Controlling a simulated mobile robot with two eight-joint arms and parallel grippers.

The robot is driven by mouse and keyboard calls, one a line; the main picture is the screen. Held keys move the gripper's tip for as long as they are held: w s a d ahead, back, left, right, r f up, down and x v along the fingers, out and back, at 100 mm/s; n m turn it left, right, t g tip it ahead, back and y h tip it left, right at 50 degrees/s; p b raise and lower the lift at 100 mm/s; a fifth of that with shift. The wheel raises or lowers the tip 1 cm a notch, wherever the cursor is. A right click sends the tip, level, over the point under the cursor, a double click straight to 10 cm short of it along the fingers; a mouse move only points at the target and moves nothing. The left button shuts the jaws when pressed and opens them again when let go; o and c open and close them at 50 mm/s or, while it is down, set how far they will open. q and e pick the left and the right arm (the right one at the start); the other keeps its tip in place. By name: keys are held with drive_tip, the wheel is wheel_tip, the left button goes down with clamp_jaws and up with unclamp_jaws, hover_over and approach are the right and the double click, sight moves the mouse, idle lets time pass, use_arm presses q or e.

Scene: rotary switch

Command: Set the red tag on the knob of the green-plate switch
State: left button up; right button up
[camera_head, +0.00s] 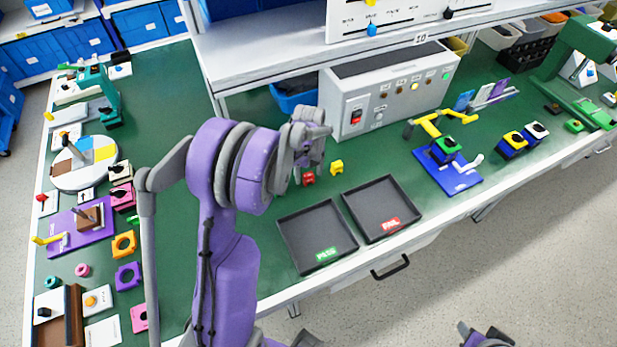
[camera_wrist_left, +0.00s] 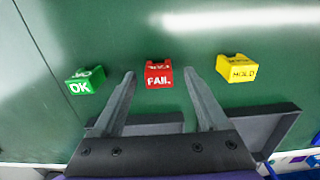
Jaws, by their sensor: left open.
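The red tag (camera_head: 308,178), marked FAIL, lies on the green bench top behind the trays. In the left wrist view the red tag (camera_wrist_left: 158,75) shows between the two spread fingers of my left gripper (camera_wrist_left: 160,73). The left gripper (camera_head: 312,150) is open and empty; I cannot tell its height above the tag. A switch with a green plate (camera_head: 446,146) and black knob sits on a blue fixture (camera_head: 462,177) to the right. A grey part at the bottom edge looks like my right gripper (camera_head: 485,337); its jaws are unclear.
A green OK tag (camera_wrist_left: 84,80) and a yellow HOLD tag (camera_wrist_left: 237,68) flank the red one. PASS tray (camera_head: 285,232) and FAIL tray (camera_head: 398,229) stand in front. A grey control box (camera_head: 390,95) stands behind. Switches with yellow (camera_head: 514,140) and white (camera_head: 536,130) plates stand farther right.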

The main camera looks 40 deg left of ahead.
use_arm(q)
drive_tip(key=shift+a+f, duration=0.1)
drive_tip(key=shift+f, duration=0.6)
clamp_jaws()
drive_tip(key=shift+r, duration=0.1)
